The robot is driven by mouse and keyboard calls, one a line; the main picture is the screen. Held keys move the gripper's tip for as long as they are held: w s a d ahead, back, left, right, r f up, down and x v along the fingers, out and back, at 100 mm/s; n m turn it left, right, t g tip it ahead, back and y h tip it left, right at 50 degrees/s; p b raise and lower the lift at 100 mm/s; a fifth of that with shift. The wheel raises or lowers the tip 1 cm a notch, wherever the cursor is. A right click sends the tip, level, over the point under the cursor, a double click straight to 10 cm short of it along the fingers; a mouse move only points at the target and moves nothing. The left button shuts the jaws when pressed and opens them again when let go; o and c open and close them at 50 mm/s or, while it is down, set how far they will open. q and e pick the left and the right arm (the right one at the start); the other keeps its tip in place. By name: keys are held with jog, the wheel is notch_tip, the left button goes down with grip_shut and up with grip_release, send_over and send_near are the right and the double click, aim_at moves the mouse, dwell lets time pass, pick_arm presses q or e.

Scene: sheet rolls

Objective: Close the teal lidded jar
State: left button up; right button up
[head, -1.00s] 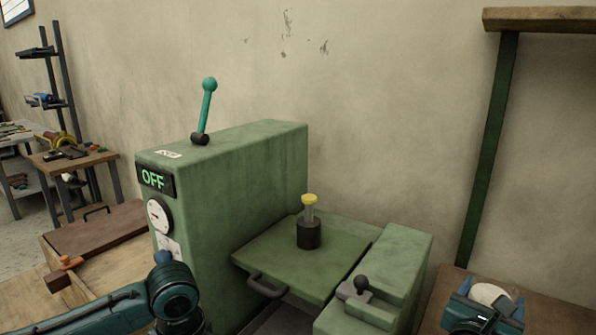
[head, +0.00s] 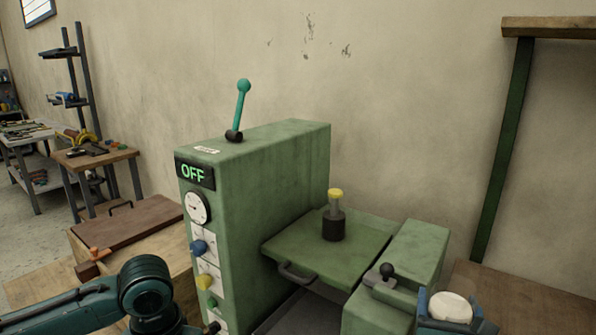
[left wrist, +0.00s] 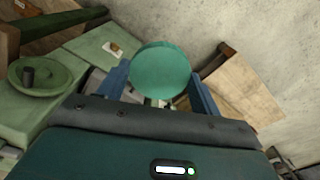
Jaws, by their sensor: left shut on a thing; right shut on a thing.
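A teal round lid (left wrist: 160,72) sits between the blue fingers of my left gripper (left wrist: 160,88) in the left wrist view. That gripper is shut on it. In the head view only my left arm shows at the lower left, and its gripper is out of sight. My right gripper (head: 450,312) is at the lower right of the head view, shut on a pale, round-topped thing (head: 451,306), which may be the jar body. Its lower part is hidden by the gripper. The lid and the pale thing do not show together in one view.
A green machine (head: 255,190) with a teal lever (head: 240,108) and an OFF sign stands in the middle. A dark cup with a yellow top (head: 334,225) stands on its plate. A wooden bench (head: 530,300) lies at the right. A wooden box (head: 130,235) stands left.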

pick_arm(q)
jog(key=s+a+r+n, duration=0.2)
jog(key=a, duration=0.1)
jog(key=shift+s+a+r+n, duration=0.1)
jog(key=shift+a+r+n, duration=0.05)
jog(key=shift+r+n, duration=0.2)
pick_arm(e)
jog(key=s+a+n+t+y, duration=0.1)
jog(key=s+a+n+y, duration=0.2)
jog(key=a+y, duration=0.4)
jog(key=a+n, duration=0.1)
jog(key=a, duration=0.2)
jog(key=shift+f, duration=0.4)
jog(key=s+a+f+n+g+y, duration=0.1)
jog(key=a+n+g+y, duration=0.3)
jog(key=a+n+y, duration=0.4)
jog(key=a+f+y, duration=0.1)
jog(key=a+y, duration=0.2)
jog(key=a, duration=0.3)
jog(key=shift+s+a+y, duration=0.15)
jog(key=shift+s+y, duration=0.25)
pick_arm(q)
jog(key=d+r, duration=0.8)
jog(key=d, duration=0.4)
jog(key=w+d+r, duration=0.1)
jog(key=d+r, duration=0.7)
jog(key=d, duration=0.5)
jog(key=shift+d+n, duration=0.3)
jog(key=shift+n, duration=0.15)
jog(key=shift+w, duration=0.1)
